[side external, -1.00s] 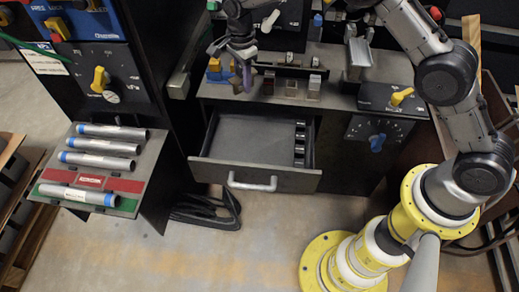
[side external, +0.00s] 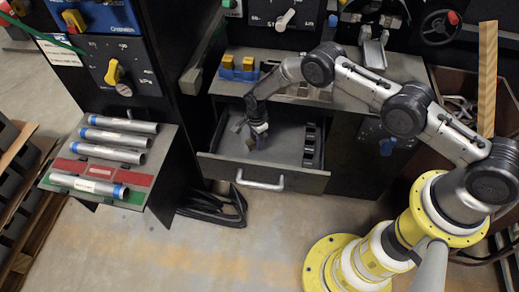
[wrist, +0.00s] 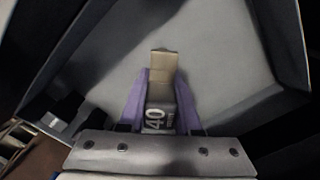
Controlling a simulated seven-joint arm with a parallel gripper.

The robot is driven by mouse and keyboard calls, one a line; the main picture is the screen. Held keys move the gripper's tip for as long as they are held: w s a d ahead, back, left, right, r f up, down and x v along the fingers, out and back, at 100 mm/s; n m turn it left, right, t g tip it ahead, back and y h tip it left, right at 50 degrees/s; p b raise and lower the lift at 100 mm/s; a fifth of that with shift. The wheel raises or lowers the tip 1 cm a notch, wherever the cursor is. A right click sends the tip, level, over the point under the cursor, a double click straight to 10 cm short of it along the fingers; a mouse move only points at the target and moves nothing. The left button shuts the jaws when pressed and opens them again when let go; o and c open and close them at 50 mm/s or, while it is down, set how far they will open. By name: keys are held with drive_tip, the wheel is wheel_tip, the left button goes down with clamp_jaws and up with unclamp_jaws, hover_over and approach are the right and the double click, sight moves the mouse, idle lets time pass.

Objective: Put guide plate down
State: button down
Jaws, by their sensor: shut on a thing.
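My gripper (side external: 257,141) is low inside the open drawer (side external: 222,165), over the left-middle part of its floor. In the wrist view, its two purple fingers (wrist: 162,80) are shut on a small block with a beige end and a dark face marked "40", which I take as the guide plate (wrist: 162,62). The plate is pointed toward the drawer floor (wrist: 215,60). I cannot tell whether it touches the floor. In the side external view the plate is too small and too much covered by the fingers to make out.
A row of dark slots (side external: 309,145) lines the drawer's right side. The drawer floor around the gripper is bare. The drawer handle (side external: 260,181) is at its front. A sloped rack (side external: 137,180) with several silver tubes stands at left. Blue-and-yellow blocks (side external: 238,68) sit on the bench behind.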

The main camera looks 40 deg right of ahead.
sight(257, 155)
drive_tip(key=shift+f, duration=2.7)
drive_tip(key=shift+f, duration=0.15)
drive_tip(key=c, duration=0.6)
unclamp_jaws()
wheel_tip(257, 155, up, 12)
drive_tip(key=shift+r, duration=0.1)
